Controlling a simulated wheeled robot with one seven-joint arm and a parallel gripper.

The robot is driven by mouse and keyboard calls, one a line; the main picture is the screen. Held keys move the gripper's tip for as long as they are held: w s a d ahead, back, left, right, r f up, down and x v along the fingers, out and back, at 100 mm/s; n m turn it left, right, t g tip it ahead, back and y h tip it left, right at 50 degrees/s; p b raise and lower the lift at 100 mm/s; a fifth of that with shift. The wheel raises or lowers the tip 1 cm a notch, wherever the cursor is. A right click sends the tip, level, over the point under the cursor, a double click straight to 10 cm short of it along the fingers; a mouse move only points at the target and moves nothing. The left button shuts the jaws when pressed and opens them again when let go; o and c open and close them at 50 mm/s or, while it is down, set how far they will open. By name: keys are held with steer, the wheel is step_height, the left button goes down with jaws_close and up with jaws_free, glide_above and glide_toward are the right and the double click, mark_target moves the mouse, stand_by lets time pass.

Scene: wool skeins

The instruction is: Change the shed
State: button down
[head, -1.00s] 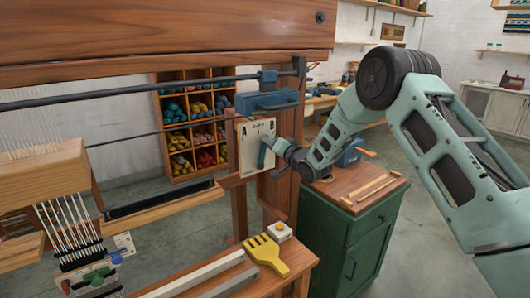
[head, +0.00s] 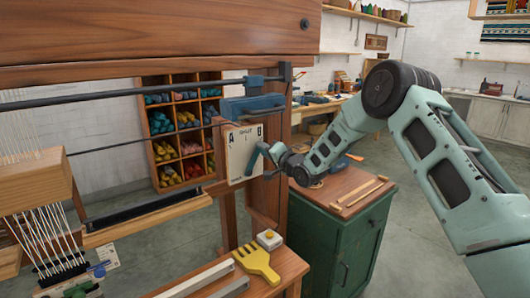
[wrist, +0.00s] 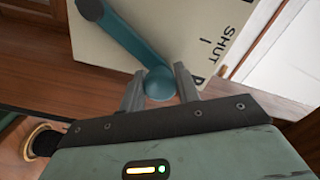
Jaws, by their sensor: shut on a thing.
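The shed plate (head: 239,158) is a cream panel on the loom's right post, marked A at left, SHUT in the middle and B at right. A teal lever (head: 255,161) on it slants from its low pivot up and right, toward the B side. My gripper (head: 269,149) is at the lever's upper end, at the plate's right edge. In the wrist view my gripper (wrist: 160,88) is shut on the lever's round teal knob (wrist: 158,81), with one finger on each side. A letter beside the right fingertip is partly hidden.
A blue block (head: 248,107) on a dark rail sits just above the plate. Below are a yellow comb (head: 258,262) and a white button box (head: 269,239) on the loom bench. A green cabinet (head: 340,250) stands at right, with wooden sticks on top.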

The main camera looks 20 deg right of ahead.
steer(key=c, duration=1)
jaws_free()
steer(key=b+v, duration=0.3)
steer(key=v, duration=1.4)
steer(key=shift+s, duration=0.2)
